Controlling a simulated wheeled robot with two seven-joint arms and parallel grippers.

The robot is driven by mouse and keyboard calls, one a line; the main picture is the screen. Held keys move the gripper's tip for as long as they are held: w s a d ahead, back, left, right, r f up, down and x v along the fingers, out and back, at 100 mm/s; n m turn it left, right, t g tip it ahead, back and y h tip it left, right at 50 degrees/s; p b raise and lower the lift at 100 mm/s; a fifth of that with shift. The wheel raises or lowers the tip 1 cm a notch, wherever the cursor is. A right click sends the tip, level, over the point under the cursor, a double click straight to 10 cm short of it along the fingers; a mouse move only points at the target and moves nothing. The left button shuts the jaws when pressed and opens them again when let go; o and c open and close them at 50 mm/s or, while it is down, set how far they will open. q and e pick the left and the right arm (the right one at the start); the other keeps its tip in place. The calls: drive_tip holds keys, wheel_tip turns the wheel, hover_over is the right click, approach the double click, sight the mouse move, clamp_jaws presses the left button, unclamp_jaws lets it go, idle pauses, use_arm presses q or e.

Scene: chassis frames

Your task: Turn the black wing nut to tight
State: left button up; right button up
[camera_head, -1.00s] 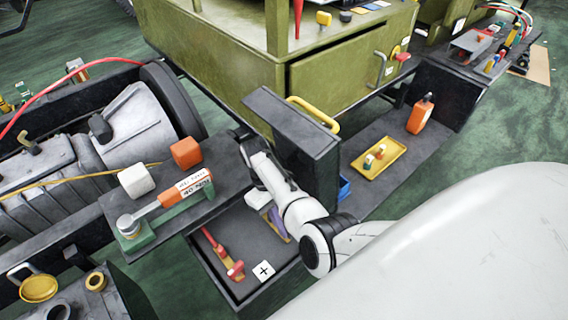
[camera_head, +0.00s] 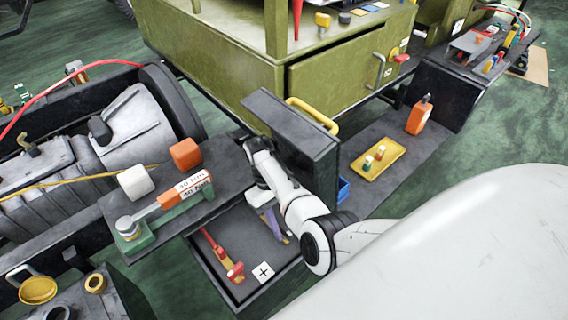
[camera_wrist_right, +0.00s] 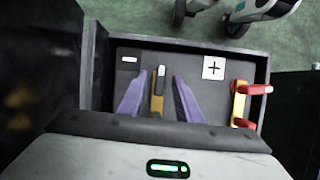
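My right gripper (camera_head: 272,222) reaches down into a dark open tray (camera_head: 232,302). In the right wrist view its two purple fingers (camera_wrist_right: 158,97) are apart, with gaps on both sides of a narrow yellow-brown piece (camera_wrist_right: 158,100) that has a pale grey top end. I cannot make out a black wing nut clearly; a small dark part could be hidden by the fingers or the wrist. A yellow piece with red ends (camera_wrist_right: 240,104) lies right of the fingers, near a plus card (camera_wrist_right: 214,68); it also shows in the head view (camera_head: 235,270). My left gripper is not in view.
A minus label (camera_wrist_right: 129,59) is on the tray's left part. A dark upright box (camera_head: 318,160) with a yellow handle stands close beside my right arm. A shelf left of it holds an orange cube (camera_head: 186,152), a white block (camera_head: 136,182) and an orange-and-green tool (camera_head: 165,203).

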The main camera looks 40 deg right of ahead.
drive_tip(key=v, duration=0.7)
drive_tip(key=shift+r, duration=0.2)
